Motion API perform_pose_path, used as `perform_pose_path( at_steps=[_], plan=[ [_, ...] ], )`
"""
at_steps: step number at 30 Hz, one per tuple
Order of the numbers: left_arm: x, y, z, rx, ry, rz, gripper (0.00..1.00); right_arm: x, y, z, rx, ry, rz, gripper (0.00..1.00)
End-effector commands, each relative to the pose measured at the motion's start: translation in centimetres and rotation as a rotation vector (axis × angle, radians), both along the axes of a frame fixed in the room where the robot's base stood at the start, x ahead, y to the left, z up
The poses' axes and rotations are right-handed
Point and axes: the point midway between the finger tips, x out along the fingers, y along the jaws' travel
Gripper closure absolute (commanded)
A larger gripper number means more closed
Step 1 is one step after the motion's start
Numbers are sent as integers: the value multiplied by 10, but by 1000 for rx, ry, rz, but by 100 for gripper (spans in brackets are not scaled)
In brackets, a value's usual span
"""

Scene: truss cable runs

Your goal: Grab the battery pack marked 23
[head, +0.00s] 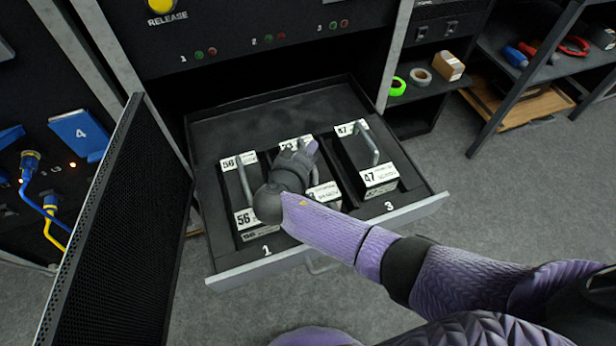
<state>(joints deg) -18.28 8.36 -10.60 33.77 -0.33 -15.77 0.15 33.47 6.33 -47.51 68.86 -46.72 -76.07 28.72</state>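Three dark battery packs with white labels and top handles sit in an open drawer (232,272). The pack marked 56 (247,219) is in slot 1 at the left, and the pack marked 47 (379,177) is in slot 3 at the right. The middle pack (328,191) is mostly hidden under my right gripper (306,156); its number is partly covered, with a final 3 showing. My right gripper is over the middle pack, at its handle area. Its fingers are hidden by its own hand, so its grip cannot be made out. My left gripper is out of view.
A perforated black door (120,235) stands open left of the drawer. Shelves at the right hold green tape (397,87), a grey roll (420,77) and a small box (448,66). A yellow release button (160,5) is above. Grey floor lies open at the right.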

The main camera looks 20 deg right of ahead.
Motion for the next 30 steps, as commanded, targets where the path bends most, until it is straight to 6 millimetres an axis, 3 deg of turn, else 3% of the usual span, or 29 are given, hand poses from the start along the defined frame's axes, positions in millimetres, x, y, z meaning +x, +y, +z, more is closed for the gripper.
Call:
perform_pose_path(
  at_steps=[4,9,30],
  plan=[
    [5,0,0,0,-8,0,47,0,0,2,1,-1,0,68],
    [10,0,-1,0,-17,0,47,0,0,2,1,-1,0,100],
    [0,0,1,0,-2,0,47,-1,1,1,1,0,1,100]
  ],
)
